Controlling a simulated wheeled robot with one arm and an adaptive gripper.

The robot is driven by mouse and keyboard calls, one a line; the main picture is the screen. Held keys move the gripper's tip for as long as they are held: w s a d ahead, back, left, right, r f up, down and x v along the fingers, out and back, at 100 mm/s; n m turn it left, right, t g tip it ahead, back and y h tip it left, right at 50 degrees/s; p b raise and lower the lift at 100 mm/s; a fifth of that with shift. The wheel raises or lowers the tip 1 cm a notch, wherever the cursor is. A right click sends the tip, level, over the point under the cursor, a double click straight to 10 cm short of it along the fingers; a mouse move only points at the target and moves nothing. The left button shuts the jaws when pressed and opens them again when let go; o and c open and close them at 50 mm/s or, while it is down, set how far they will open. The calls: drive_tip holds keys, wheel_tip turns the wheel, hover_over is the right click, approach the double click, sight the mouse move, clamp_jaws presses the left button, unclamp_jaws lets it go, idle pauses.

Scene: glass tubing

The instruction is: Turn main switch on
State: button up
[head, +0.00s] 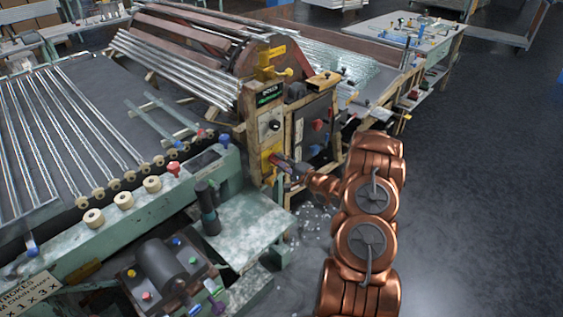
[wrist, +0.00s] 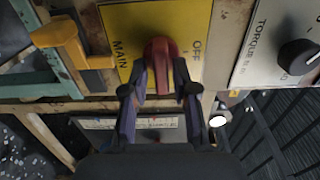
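The main switch is a red rotary knob (wrist: 161,58) on a yellow panel (wrist: 115,22) printed MAIN on the left and OFF on the right in the wrist view. Its handle runs roughly up and down in that view. My gripper (wrist: 161,78) has one finger on each side of the knob, with the tips close in against its sides; it looks shut on it. The fingers hide the knob's lower sides. In the head view my gripper (head: 280,162) reaches the yellow panel (head: 269,153) on the front of the machine's cabinet, covering most of the knob.
A TORQUE dial (wrist: 298,57) sits right of the switch in the wrist view. A yellow bracket (wrist: 62,43) juts out at left. In the head view, a green bench (head: 235,230) stands left of my gripper. Open floor (head: 480,190) lies to the right.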

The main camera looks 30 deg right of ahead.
drive_tip(key=shift+o, duration=0.6)
drive_tip(key=shift+s, duration=0.1)
drive_tip(key=v, duration=1.2)
drive_tip(key=shift+r, duration=0.1)
